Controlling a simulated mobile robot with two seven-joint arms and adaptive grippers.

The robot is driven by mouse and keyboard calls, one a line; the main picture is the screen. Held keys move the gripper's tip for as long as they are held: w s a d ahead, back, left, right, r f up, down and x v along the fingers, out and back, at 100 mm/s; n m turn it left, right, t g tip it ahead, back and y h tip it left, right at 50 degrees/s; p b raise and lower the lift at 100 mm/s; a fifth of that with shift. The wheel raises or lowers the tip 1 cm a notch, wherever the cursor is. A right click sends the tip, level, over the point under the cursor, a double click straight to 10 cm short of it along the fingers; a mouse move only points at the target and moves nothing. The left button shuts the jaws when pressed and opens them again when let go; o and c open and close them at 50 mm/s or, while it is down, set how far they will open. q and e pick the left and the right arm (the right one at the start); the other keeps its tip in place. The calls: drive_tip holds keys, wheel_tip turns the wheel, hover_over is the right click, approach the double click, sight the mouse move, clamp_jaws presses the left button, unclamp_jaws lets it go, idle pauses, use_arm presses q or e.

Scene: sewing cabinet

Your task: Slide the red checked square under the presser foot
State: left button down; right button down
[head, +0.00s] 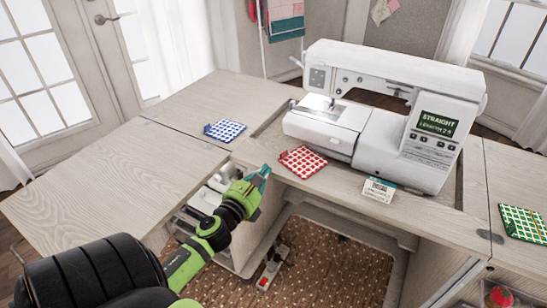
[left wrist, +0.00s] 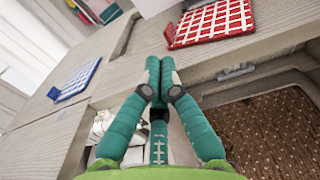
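The red checked square (head: 303,161) lies flat on the cabinet top in front of the sewing machine. In the left wrist view the red checked square (left wrist: 210,22) is just beyond and to the right of my fingertips. The white sewing machine (head: 385,125) stands behind it; its presser foot is too small to make out clearly under the left end of the arm. My left gripper (head: 264,171) is just left of the red square, near the cabinet's front edge, apart from it. In the left wrist view its teal fingers (left wrist: 160,65) meet, with nothing between them. My right gripper is out of view.
A blue checked square (head: 225,130) lies on the left leaf, and a green checked square (head: 523,222) on the right. A small card (head: 379,189) lies before the machine. A power strip (head: 270,272) is on the floor below. The left leaf (head: 120,185) is mostly bare.

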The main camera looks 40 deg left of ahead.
sight(276, 163)
use_arm(q)
drive_tip(key=x, duration=0.5)
drive_tip(key=shift+w, duration=0.15)
drive_tip(key=shift+w+a, duration=0.1)
drive_tip(key=shift+w, duration=0.2)
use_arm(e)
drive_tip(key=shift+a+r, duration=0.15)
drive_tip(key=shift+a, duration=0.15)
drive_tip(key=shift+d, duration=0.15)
use_arm(q)
drive_tip(key=shift+x, duration=0.8)
drive_tip(key=shift+w+a, duration=0.1)
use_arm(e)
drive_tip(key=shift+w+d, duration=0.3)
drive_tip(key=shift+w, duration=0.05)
